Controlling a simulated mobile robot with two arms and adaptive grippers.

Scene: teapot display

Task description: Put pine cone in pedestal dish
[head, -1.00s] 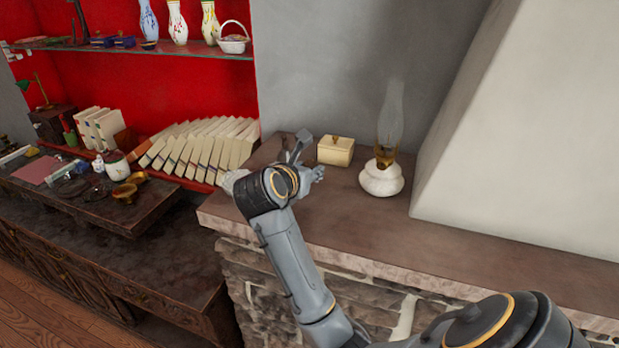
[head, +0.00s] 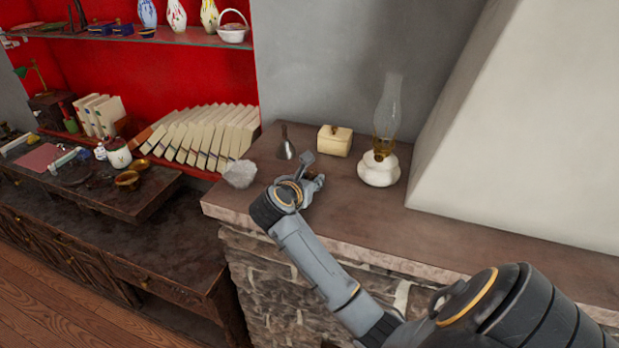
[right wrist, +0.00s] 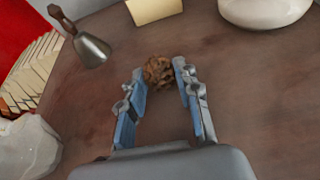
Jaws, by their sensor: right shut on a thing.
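A brown, rough pine cone (right wrist: 159,72) sits between the fingertips of my right gripper (right wrist: 160,80) in the right wrist view. The right gripper is shut on it, over the stone mantel. In the head view the right gripper (head: 313,171) is at the mantel's left part, and the pine cone (head: 311,175) is mostly hidden by the fingers. A small brass-coloured dish (head: 127,179), which looks like the pedestal dish, stands on the dark desk at left, well away from the gripper. My left gripper is not in view.
A metal bell (head: 285,148), cream box (head: 334,141), glass-chimney lamp (head: 378,170) and whitish rock (head: 240,173) stand on the mantel (head: 440,240) around the gripper. Leaning books (head: 200,140) and a lower dark desk (head: 75,205) with several small items lie left.

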